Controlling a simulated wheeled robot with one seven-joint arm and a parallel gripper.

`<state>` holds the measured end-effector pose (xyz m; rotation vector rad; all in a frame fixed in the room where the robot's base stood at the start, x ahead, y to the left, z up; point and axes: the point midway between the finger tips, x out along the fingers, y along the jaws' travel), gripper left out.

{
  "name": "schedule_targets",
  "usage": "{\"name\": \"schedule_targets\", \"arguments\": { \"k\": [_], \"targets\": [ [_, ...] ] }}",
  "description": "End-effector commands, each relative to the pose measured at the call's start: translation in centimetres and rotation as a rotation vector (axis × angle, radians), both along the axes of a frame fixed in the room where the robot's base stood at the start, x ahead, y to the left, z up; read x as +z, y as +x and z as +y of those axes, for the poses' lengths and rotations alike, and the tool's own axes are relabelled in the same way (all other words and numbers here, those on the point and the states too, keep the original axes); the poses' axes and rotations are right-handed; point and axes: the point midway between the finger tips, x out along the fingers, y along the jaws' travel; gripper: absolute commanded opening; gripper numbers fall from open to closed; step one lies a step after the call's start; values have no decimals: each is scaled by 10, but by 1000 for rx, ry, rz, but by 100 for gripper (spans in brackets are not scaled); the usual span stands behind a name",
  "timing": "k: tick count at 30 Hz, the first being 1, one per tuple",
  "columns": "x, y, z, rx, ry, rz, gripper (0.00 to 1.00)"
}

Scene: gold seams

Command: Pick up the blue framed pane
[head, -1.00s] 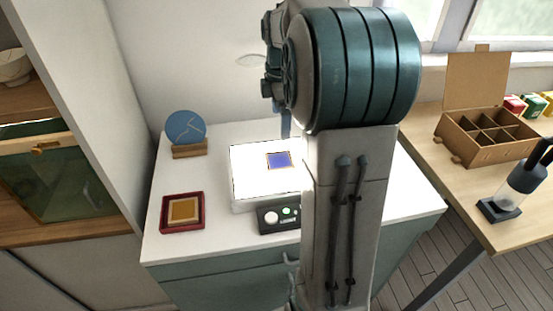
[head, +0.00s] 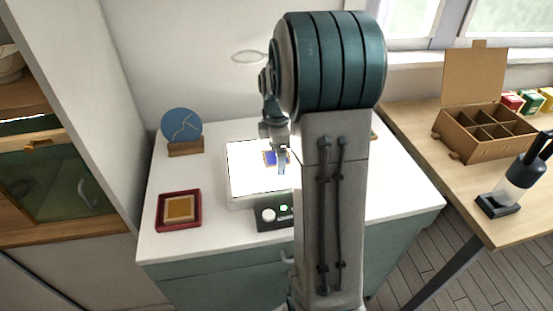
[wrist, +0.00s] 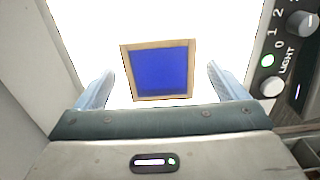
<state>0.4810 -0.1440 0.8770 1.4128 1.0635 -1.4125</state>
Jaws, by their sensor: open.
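The blue framed pane (wrist: 160,70) lies on the bright white light box (wrist: 85,30) in the wrist view, a blue square with a thin wooden frame. In the head view the pane (head: 268,158) is partly hidden by my gripper, and the light box (head: 245,185) stands on the white cabinet top. My gripper (wrist: 163,85) is open and empty. Its two fingers show to the left and right of the pane, apart from it. In the head view my gripper (head: 282,170) is over the light box, beside the pane; its height above the box is hard to tell.
A control panel (head: 270,218) with knobs sits at the light box's front. A red tray (head: 195,222) with a gold-coloured pane is at left. A blue disc (head: 182,125) stands on a wooden base behind it. A divided cardboard box (head: 470,150) and a dark-topped jar (head: 520,180) are on the right table.

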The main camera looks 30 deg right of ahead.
Motion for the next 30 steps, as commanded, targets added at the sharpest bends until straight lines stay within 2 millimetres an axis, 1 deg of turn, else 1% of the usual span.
{"name": "schedule_targets", "arguments": {
  "k": [5, 8, 9, 10, 11, 13, 14, 20, 23, 26, 29, 30],
  "targets": [
    [0, 0, 0, 0, 0, 0, 93],
    [0, 0, 0, 0, 0, 0, 68],
    [0, 0, 0, 0, 0, 0, 57],
    [0, 0, 0, 0, 0, 0, 48],
    [0, 0, 0, 0, 0, 0, 42],
    [1, 0, 0, 0, 0, -1, 42],
    [1, 0, 0, 0, 0, -1, 38],
    [2, 0, 0, 0, 0, -1, 38],
    [6, 0, 0, 0, -1, -2, 38],
    [15, 0, 0, 0, -1, -3, 38],
    [28, 1, 0, 1, -1, -4, 38],
    [36, 1, 0, 1, -1, -5, 38]
  ]
}}
